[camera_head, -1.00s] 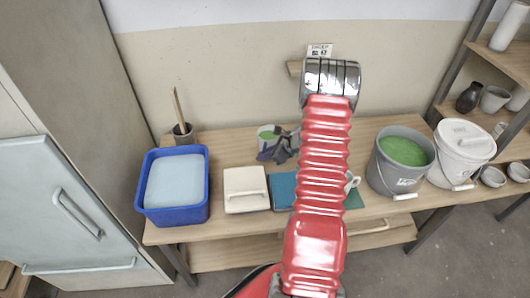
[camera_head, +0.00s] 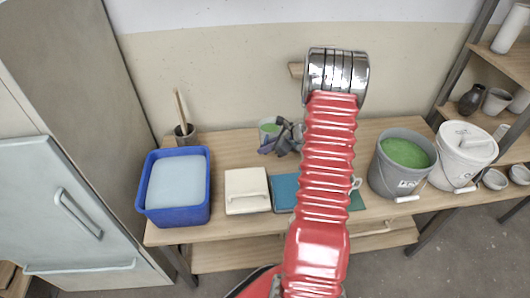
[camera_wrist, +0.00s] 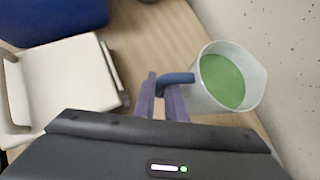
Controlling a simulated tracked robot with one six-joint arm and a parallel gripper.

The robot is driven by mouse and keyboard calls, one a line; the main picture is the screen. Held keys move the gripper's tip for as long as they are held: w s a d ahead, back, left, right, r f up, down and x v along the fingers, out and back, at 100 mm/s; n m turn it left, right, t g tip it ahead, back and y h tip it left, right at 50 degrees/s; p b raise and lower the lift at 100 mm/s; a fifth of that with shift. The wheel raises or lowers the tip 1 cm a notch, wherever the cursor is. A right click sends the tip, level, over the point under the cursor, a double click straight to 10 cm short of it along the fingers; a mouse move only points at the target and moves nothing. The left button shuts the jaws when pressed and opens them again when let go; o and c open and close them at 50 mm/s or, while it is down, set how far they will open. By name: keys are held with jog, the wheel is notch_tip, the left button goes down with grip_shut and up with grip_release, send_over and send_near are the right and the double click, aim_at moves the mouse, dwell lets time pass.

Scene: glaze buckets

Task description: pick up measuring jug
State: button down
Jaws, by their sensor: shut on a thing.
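The measuring jug (camera_head: 267,131) is a pale vessel with green liquid inside, above the back part of the wooden table. In the wrist view the jug (camera_wrist: 255,92) shows its white wall, green contents and blue handle. My gripper (camera_wrist: 166,100) has its two purple fingers closed on the blue handle. In the head view my gripper (camera_head: 284,139) is at the jug's right side and partly covers it. I cannot tell clearly whether the jug's base touches the table.
On the table (camera_head: 230,147) stand a blue tub (camera_head: 175,214), a white lidded box (camera_head: 246,192), a pot with a stick (camera_head: 185,136), a teal mat (camera_head: 284,192), a grey bucket of green liquid (camera_head: 386,178) and a white lidded bucket (camera_head: 462,157). The wall is close behind.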

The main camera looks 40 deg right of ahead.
aim_at(265, 141)
jog(key=shift+r, duration=2.5)
jog(key=shift+r, duration=0.1)
jog(key=shift+s, duration=0.1)
